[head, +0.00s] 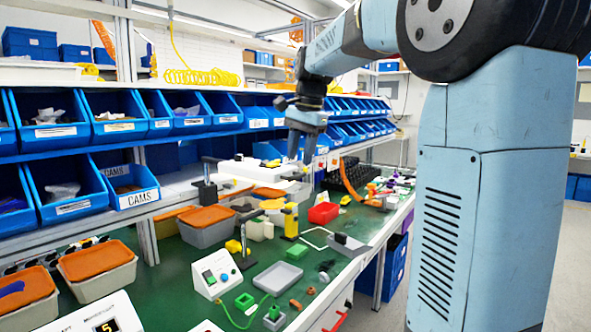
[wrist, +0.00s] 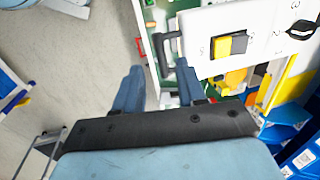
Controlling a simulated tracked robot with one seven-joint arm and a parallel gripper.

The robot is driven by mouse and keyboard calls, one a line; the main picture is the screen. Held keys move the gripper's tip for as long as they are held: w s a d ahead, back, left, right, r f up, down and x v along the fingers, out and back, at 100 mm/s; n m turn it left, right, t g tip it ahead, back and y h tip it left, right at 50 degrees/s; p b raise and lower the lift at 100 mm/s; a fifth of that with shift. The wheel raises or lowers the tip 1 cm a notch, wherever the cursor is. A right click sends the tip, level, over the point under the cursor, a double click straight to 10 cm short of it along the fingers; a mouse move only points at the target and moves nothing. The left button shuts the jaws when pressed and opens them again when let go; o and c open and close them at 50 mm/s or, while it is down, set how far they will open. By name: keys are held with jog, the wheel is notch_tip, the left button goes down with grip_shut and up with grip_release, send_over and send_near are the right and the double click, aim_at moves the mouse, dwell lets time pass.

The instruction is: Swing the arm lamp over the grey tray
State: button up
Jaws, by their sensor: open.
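The grey tray (head: 278,278) lies flat on the green bench top in the head view. Just behind and left of it stands a thin dark post with a short arm at its top, which looks like the arm lamp (head: 242,240). The arm points toward the back right, and its head is hard to make out. My gripper (head: 300,158) is above the far part of the bench, well away from lamp and tray. In the wrist view my gripper (wrist: 158,85) has its fingers apart, with nothing held. A dark handle (wrist: 160,50) shows just beyond the fingertips.
A white panel with a yellow switch (wrist: 230,45) is near my gripper in the wrist view. Blue bins (head: 65,120) line the back. Green blocks (head: 245,301) lie in front.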

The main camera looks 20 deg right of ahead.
aim_at(298, 176)
jog(key=shift+w+a+f, duration=0.1)
jog(key=shift+w+f, duration=0.05)
jog(key=shift+f, duration=0.6)
jog(key=shift+w+a+f, duration=0.1)
jog(key=shift+f, duration=0.65)
jog(key=shift+w+a+f, duration=0.1)
jog(key=shift+w+f, duration=0.05)
jog(key=shift+f, duration=0.6)
jog(key=shift+c, duration=0.3)
grip_shut()
